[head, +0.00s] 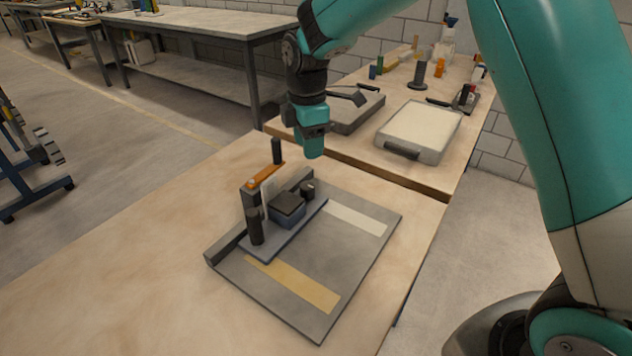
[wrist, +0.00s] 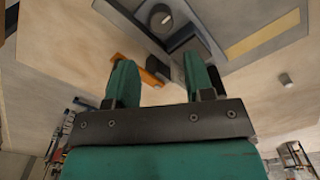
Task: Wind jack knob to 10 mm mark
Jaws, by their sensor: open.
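The jack fixture stands on a grey base plate (head: 345,255). It has a dark upright post (head: 254,226), an orange bar (head: 265,175) on top, a black upright cylinder (head: 276,151) at the bar's far end and a small dark round knob (head: 308,189) beside a dark block (head: 287,207). I cannot tell which part is the jack knob, and no 10 mm mark is readable. My gripper (head: 313,146) is open and empty above the fixture's far side. In the wrist view the orange bar (wrist: 156,69) shows beyond and between the open teal fingers (wrist: 160,82).
A pale strip (head: 356,218) and a yellow strip (head: 294,283) lie on the plate. Bare wooden table surrounds it. Behind, a second table holds a light tray (head: 418,130), a grey case (head: 352,110) and small bottles.

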